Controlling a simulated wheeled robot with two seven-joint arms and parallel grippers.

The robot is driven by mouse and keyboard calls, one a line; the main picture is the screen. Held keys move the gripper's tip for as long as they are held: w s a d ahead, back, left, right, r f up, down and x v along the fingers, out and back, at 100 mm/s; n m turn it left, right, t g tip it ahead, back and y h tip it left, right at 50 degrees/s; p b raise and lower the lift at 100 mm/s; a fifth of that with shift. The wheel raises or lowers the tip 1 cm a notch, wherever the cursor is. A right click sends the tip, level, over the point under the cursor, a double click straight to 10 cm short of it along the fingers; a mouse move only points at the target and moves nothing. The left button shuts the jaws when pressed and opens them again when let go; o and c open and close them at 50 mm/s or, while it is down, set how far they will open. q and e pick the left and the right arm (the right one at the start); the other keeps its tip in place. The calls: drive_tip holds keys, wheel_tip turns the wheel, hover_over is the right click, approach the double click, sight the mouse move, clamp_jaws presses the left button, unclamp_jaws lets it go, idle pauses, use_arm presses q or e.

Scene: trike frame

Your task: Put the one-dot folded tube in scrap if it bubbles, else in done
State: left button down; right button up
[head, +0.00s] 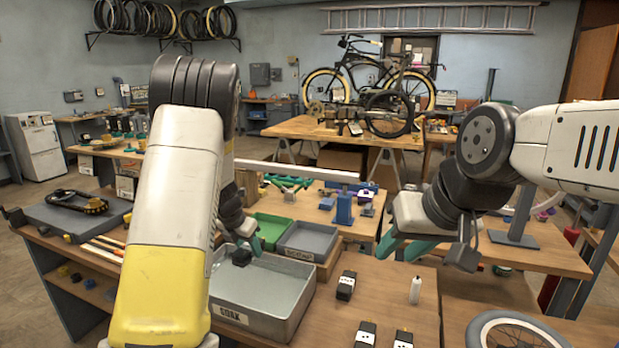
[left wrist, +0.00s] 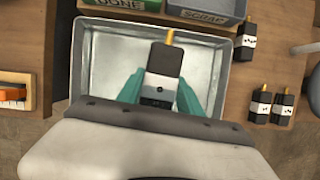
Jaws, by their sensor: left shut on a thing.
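My left gripper (head: 241,256) is over the grey metal SOAK tray (head: 258,324). In the left wrist view its teal fingers (left wrist: 160,88) are shut on a black tube (left wrist: 163,60) with a yellow tip and one dot showing. I cannot tell whether the tube touches the liquid; no bubbles are visible. The green DONE tray (head: 270,222) and the grey SCRAP tray (head: 308,233) stand behind the SOAK tray. They also show as the DONE tray (left wrist: 125,4) and SCRAP tray (left wrist: 205,16). My right gripper (head: 402,252) is open and empty above the bench.
A wheel (head: 515,332) lies at front right.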

use_arm(q)
drive_tip(key=shift+s+d+f+m+h, duration=0.25)
drive_tip(key=shift+s+d+m+h, duration=0.1)
drive_tip(key=shift+m, duration=0.65)
drive_tip(key=s+f+m+g+y, duration=0.1)
drive_tip(key=s+m+g, duration=0.2)
drive_tip(key=m, duration=0.6)
drive_tip(key=s+d+f+m+g, duration=0.1)
drive_tip(key=s+m, duration=0.4)
drive_tip(key=m, duration=0.5)
drive_tip(key=s+d+f+m+g+y, duration=0.1)
drive_tip(key=s+m+g, duration=0.3)
drive_tip(key=m, duration=0.5)
drive_tip(key=shift+s+d+f+m+g+y, duration=0.15)
drive_tip(key=shift+s+f+m+g+y, duration=0.2)
drive_tip(key=shift+f, duration=0.25)
